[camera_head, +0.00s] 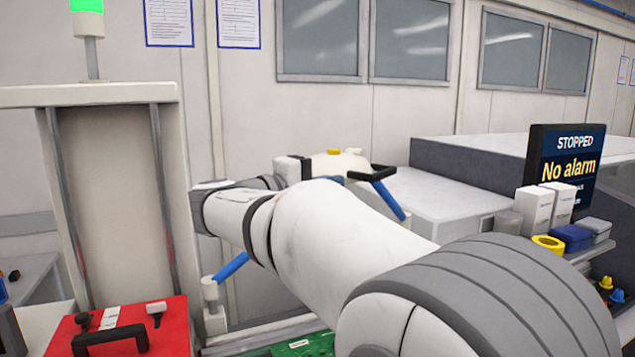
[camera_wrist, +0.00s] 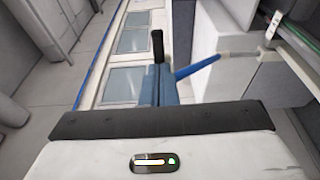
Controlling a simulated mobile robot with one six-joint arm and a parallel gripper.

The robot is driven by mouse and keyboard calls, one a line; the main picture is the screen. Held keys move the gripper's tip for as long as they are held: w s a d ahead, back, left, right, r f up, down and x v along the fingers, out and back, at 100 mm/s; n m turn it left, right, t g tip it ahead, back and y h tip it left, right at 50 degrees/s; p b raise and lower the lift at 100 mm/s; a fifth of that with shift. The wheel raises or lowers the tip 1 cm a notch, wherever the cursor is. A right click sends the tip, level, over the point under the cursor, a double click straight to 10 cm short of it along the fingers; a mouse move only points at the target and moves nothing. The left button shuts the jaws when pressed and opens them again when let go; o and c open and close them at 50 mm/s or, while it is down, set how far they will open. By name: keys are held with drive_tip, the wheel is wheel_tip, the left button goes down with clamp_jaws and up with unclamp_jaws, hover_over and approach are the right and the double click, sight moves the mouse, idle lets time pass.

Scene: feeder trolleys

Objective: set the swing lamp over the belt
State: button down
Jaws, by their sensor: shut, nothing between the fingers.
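The swing lamp shows only in parts. In the head view a blue lamp arm (camera_head: 231,267) rises to the right from a white post (camera_head: 210,292) and passes behind my arm. A second blue rod (camera_head: 390,200) slopes down right from a black piece (camera_head: 371,173); I cannot tell whether the two join. The wrist view shows a blue rod (camera_wrist: 198,68) meeting a pale joint (camera_wrist: 222,57). My gripper (camera_wrist: 162,82) is shut and empty; an upright black piece (camera_wrist: 157,46) stands just beyond its fingers. Contact is unclear. The belt, beside a green board (camera_head: 300,346), is mostly hidden.
A red case (camera_head: 130,325) with a black handle lies at lower left. A screen (camera_head: 567,160) at right reads "STOPPED, No alarm". White boxes (camera_head: 535,210), a yellow roll (camera_head: 548,243) and a blue box (camera_head: 571,237) stand below it. A grey-topped machine (camera_head: 430,200) stands behind.

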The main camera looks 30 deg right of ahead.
sight(360, 179)
drive_tip(key=d, duration=0.3)
drive_tip(key=w+d+p, duration=0.1)
drive_tip(key=d, duration=0.3)
drive_tip(key=shift+w+d, duration=0.1)
drive_tip(key=shift+w, duration=0.1)
drive_tip(key=shift+s, duration=0.1)
